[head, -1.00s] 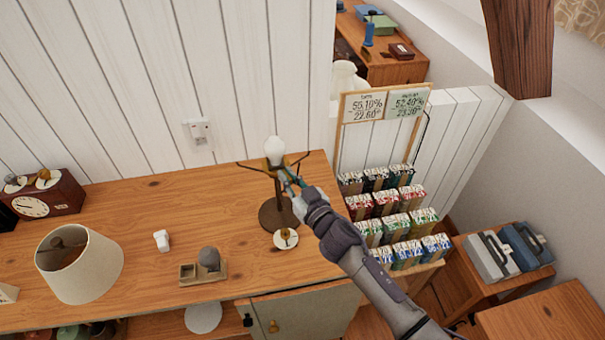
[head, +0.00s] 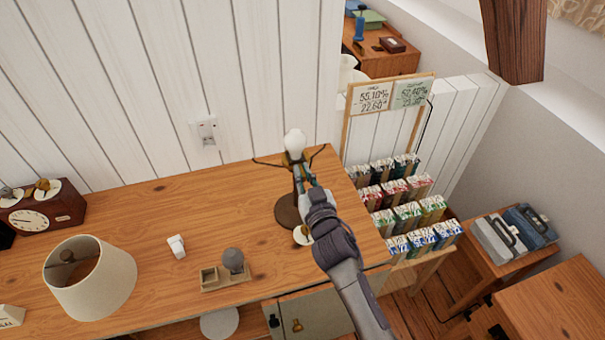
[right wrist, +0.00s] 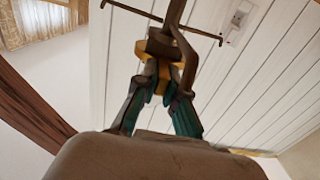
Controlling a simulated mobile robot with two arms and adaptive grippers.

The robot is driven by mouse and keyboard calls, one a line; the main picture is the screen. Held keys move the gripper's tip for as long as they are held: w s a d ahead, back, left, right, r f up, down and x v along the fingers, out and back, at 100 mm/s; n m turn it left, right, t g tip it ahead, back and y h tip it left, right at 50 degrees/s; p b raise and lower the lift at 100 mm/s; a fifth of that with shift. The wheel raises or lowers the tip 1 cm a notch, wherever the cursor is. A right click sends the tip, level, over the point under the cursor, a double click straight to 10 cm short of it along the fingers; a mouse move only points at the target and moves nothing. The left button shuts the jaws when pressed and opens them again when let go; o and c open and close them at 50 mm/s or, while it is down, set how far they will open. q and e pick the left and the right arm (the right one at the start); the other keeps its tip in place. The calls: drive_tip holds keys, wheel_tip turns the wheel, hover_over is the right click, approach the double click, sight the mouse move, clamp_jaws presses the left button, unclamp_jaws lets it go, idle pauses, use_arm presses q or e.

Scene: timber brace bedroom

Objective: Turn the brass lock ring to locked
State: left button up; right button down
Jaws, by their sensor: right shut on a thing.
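The lamp stand (head: 287,211) stands upright on the wooden dresser top, with a dark round base, a white bulb (head: 294,141) at its top and thin side arms. The brass lock ring (right wrist: 142,49) shows in the right wrist view as a yellow-brass piece around the stem. My right gripper (right wrist: 161,84) is shut on it, with its teal-padded fingers against its lower part. In the head view my right gripper (head: 307,182) is just below the bulb and hides most of the ring. My left gripper is in neither view.
A cream lampshade (head: 90,277), a small white object (head: 176,246) and a tray with a grey ball (head: 226,283) are on the dresser (head: 135,220). A clock (head: 40,213) is at far left. A rack of colourful boxes (head: 402,205) stands close on the right.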

drive_tip(key=shift+r, duration=0.1)
drive_tip(key=c, duration=1.7)
unclamp_jaws()
drive_tip(key=o, duration=0.5)
drive_tip(key=shift+c, duration=0.2)
drive_tip(key=shift+s+d, duration=0.1)
drive_tip(key=shift+s, duration=0.05)
drive_tip(key=v, duration=1.1)
drive_tip(key=shift+s, duration=0.35)
